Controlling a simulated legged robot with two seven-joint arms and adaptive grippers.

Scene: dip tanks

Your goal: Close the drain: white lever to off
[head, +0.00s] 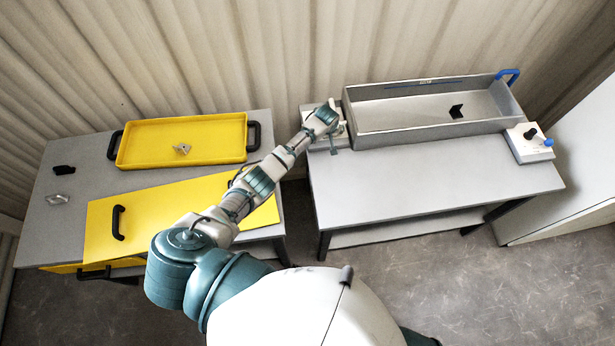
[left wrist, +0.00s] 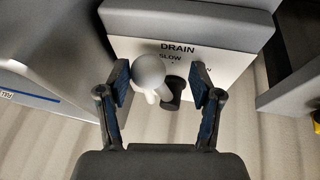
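The drain panel (left wrist: 190,58) fills the upper middle of the left wrist view, with "DRAIN" and "SLOW" legible and another label partly hidden. The white lever (left wrist: 149,72) has a round knob that sits below "SLOW", beside a dark round part (left wrist: 173,90). Which setting the lever is at I cannot tell. My left gripper (left wrist: 160,76) is open, its two fingers apart on either side of the knob, with gaps showing. In the head view my left gripper (head: 335,132) is over the panel at the tank's left end and hides the lever. My right gripper is not in view.
The grey tank (head: 440,132) stands on the right table (head: 430,185), a dark piece inside. A white box with a blue-tipped black lever (head: 535,140) is at its right end. The left table holds a yellow tray (head: 180,122) and a yellow lid (head: 165,205). The right table's front is clear.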

